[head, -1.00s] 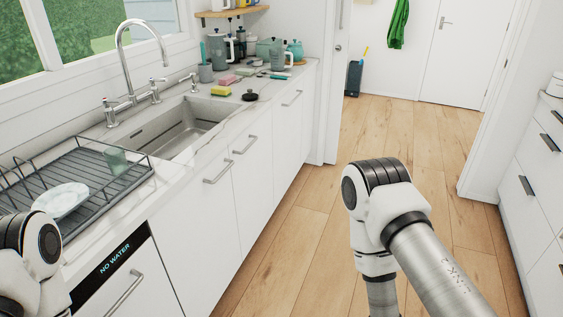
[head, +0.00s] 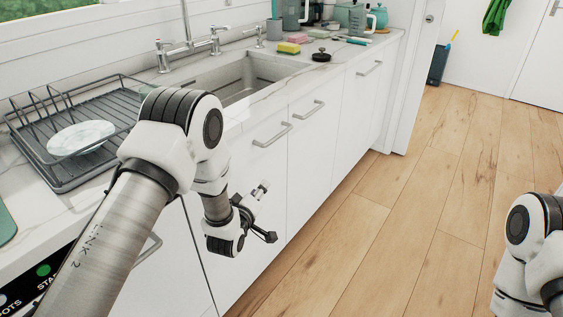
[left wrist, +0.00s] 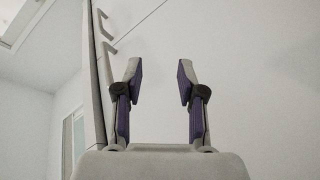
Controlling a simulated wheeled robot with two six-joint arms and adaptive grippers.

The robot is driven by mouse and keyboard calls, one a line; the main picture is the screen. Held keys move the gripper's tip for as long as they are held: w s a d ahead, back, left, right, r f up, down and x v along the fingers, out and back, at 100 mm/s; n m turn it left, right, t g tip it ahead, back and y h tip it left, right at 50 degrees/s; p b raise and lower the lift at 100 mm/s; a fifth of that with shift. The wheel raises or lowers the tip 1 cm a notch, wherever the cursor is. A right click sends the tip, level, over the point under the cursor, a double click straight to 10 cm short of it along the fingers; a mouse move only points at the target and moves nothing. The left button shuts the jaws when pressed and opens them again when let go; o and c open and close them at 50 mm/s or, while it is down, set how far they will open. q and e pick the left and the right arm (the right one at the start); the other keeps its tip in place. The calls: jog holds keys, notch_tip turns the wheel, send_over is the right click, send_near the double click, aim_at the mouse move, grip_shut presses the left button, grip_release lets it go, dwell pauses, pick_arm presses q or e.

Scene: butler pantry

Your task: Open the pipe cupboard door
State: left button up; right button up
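White cupboard doors stand under the sink in the head view. The left door (head: 258,185) has a bar handle (head: 272,137) near its top edge, and the right door (head: 309,150) has another bar handle (head: 302,109). Both look shut and flush. No label shows which one is the pipe cupboard. My left gripper (head: 266,212) is in front of the left door, below its handle, and touches no handle. In the left wrist view its two fingers (left wrist: 159,65) are apart with nothing between them. Two handles (left wrist: 105,25) show there at upper left. My right gripper is out of view.
The sink (head: 250,80) and a dish rack (head: 75,130) with a plate (head: 80,138) are on the counter above. The wooden floor (head: 400,225) right of the cupboards is clear.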

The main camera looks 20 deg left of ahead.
aim_at(276, 137)
pick_arm(q)
jog(key=w+r+t+b, duration=0.1)
jog(key=w+r+b, duration=0.1)
jog(key=w+r, duration=0.1)
jog(key=w+r+t+b, duration=0.2)
jog(key=w+r, duration=0.1)
jog(key=w, duration=0.3)
jog(key=w+d+r+n+t+b, duration=0.1)
jog(key=w+r+b, duration=0.1)
jog(key=w, duration=0.3)
jog(key=shift+w+r+t+b, duration=0.15)
jog(key=shift+r+t+b, duration=0.2)
jog(key=shift+r, duration=0.15)
grip_shut()
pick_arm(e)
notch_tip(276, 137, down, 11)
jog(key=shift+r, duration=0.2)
